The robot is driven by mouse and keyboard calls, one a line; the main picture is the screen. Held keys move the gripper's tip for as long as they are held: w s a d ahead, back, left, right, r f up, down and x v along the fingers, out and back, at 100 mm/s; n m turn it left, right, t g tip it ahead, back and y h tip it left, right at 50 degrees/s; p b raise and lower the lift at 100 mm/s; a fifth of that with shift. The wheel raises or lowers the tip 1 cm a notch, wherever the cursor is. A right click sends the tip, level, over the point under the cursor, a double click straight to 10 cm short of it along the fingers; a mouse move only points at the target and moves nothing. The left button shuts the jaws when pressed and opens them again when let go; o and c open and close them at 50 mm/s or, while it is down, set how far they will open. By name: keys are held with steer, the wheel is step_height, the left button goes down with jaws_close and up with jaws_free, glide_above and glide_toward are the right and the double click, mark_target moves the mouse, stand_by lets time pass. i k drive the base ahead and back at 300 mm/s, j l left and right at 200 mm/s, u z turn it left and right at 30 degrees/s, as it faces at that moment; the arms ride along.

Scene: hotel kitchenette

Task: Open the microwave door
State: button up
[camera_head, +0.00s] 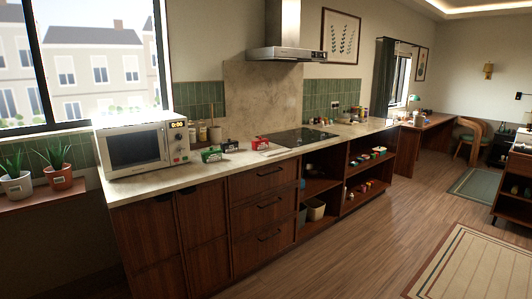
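A white microwave (142,146) stands at the left end of the counter, below the window. Its dark-windowed door (133,149) is closed and faces the room. The control panel (178,142) is on the right of its front, with a small lit display at the top and knobs or buttons below. A pale upright handle seems to run between door and panel, but it is too small to see clearly. My gripper is not in view.
The pale stone counter (205,170) runs back to the right over wooden drawers and open shelves. Small boxes, a green one (211,155) and a red one (260,143), stand right of the microwave. Potted plants (57,169) stand on the left sill. The wooden floor (345,255) in front is clear.

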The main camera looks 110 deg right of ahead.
mark_target(160, 126)
steer(key=k+z, duration=0.1)
steer(key=z, duration=0.7)
steer(key=k+l+z, duration=0.1)
steer(key=z, duration=0.35)
steer(key=l+z, duration=0.15)
steer(key=z, duration=0.25)
steer(key=k+l+z, duration=0.1)
steer(key=z, duration=0.3)
steer(key=k+l+z, duration=0.1)
steer(key=l+z, duration=0.35)
steer(key=l, duration=0.35)
steer(key=l+z, duration=0.5)
steer(key=l, duration=0.65)
steer(key=i+l, duration=0.15)
steer(key=l, duration=0.25)
